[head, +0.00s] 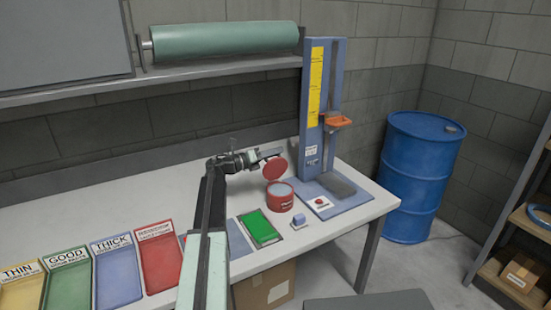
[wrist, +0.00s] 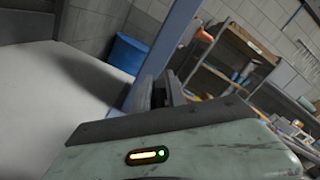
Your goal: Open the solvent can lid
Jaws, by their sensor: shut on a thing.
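The red solvent can (head: 279,200) stands on the bench in front of the blue stand, and its pale top opening shows. Its round red lid (head: 275,170) is tilted up steeply above the back left of the can. My gripper (head: 268,155) is at the upper edge of the lid and shut on it. Whether the lid still joins the can at a hinge is too small to tell. In the wrist view the dark jaws (wrist: 160,92) show close together, and the lid and can cannot be made out there.
The blue stand (head: 336,110) with an orange bracket rises just right of the can. A green pad (head: 260,228), a small blue block (head: 298,221) and a red-button box (head: 320,202) lie nearby. Coloured trays (head: 117,272) line the left front. A blue drum (head: 415,175) stands beyond the bench.

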